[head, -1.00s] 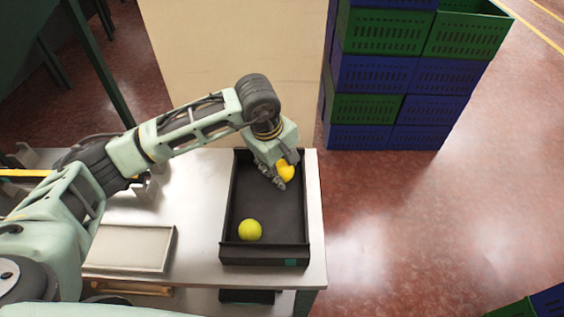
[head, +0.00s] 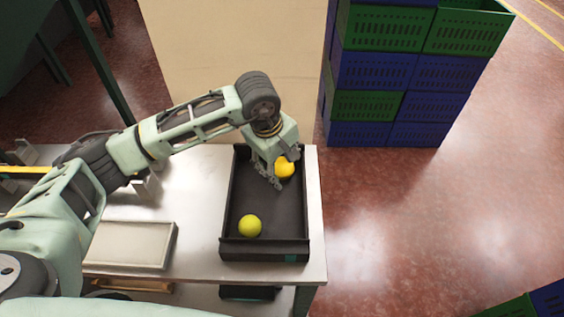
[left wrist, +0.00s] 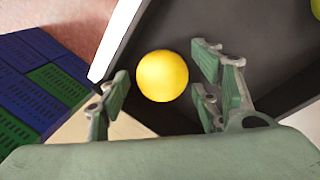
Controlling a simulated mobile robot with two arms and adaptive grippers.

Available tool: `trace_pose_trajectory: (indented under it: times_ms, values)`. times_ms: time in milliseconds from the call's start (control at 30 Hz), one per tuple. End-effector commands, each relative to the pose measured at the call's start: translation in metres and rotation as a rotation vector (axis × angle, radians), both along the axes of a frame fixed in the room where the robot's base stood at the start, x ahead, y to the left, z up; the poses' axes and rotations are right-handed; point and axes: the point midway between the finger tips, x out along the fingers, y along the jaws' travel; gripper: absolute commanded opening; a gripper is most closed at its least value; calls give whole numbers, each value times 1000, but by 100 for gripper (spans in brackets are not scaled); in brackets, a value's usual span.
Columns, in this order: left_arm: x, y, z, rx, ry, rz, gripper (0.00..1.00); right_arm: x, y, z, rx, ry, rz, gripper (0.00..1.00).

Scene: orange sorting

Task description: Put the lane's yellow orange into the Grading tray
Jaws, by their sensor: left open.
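The yellow orange (head: 285,168) lies in the far right part of the long black tray-like lane (head: 226,205). In the left wrist view the yellow orange (left wrist: 162,76) shows between my fingers, with gaps on both sides. My left gripper (head: 279,172) is open and points down over it, partly hiding it in the head view. A greenish-yellow fruit (head: 250,226) lies near the lane's front end. A pale shallow tray (head: 130,245) sits on the table to the left and looks empty; I see no label that marks it as the Grading tray. My right gripper is not in view.
The black lane has raised walls close to my fingers. Bare metal table (head: 195,185) lies between the lane and the pale tray. Stacked blue and green crates (head: 385,105) stand on the floor beyond the table, and a beige panel (head: 235,50) stands behind it.

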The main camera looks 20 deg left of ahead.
Motion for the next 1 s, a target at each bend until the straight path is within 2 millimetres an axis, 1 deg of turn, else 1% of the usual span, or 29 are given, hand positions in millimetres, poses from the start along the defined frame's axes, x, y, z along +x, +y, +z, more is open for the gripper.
trace_pose_trajectory:
  times_ms: [33, 67, 167, 400, 500, 600, 700, 800, 1000]
  values:
    - [0, 0, 5, 0, 0, 0, 59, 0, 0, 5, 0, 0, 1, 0]
    - [0, 0, 6, -1, -3, 0, 59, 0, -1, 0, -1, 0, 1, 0]
    - [-2, 3, 21, -1, -6, -1, 59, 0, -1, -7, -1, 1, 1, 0]
    - [-13, 10, 72, -1, -8, 0, 59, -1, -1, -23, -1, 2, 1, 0]
    - [-17, 12, 91, 0, -7, -1, 59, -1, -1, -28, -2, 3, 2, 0]
    - [-20, 14, 105, -1, -4, 0, 59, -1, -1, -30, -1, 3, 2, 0]
    - [-23, 15, 113, 0, -2, 0, 59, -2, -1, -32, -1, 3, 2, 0]
    - [-24, 16, 118, 0, -1, -1, 59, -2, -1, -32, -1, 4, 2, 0]
    - [-24, 16, 119, 0, 0, 0, 59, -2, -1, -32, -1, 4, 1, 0]
